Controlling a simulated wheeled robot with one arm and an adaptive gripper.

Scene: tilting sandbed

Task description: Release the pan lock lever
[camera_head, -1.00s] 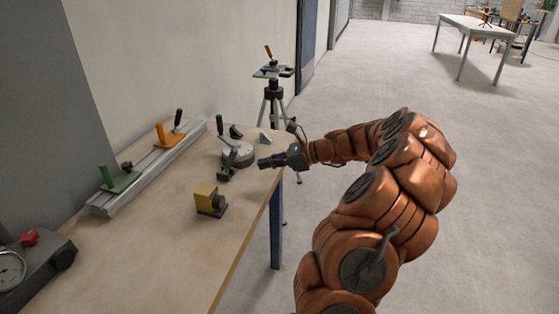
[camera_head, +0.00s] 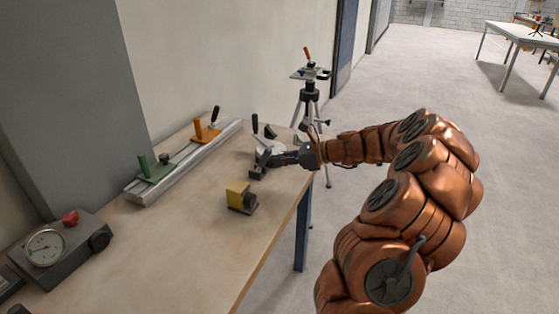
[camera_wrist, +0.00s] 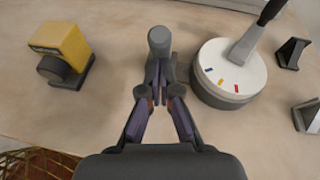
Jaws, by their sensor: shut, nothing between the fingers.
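A camera tripod (camera_head: 311,96) with an orange-tipped lever (camera_head: 307,52) stands behind the table's far right corner. On the table, a white round dial base (camera_wrist: 228,77) with coloured marks carries a black-gripped lever (camera_wrist: 262,27); the base is partly hidden in the head view. I cannot tell which lever is the pan lock. My gripper (camera_head: 274,158) is shut and empty, low at the table's far right end. In the wrist view its fingertips (camera_wrist: 158,82) point at a grey round-headed part (camera_wrist: 159,40) left of the dial base. Whether they touch it is unclear.
A yellow block on a dark mount (camera_head: 241,196) stands in front of my gripper. A rail with green and orange clamps (camera_head: 186,165) lies along the wall. A gauge box (camera_head: 62,247) sits at front left. The middle of the tabletop (camera_head: 190,240) is clear.

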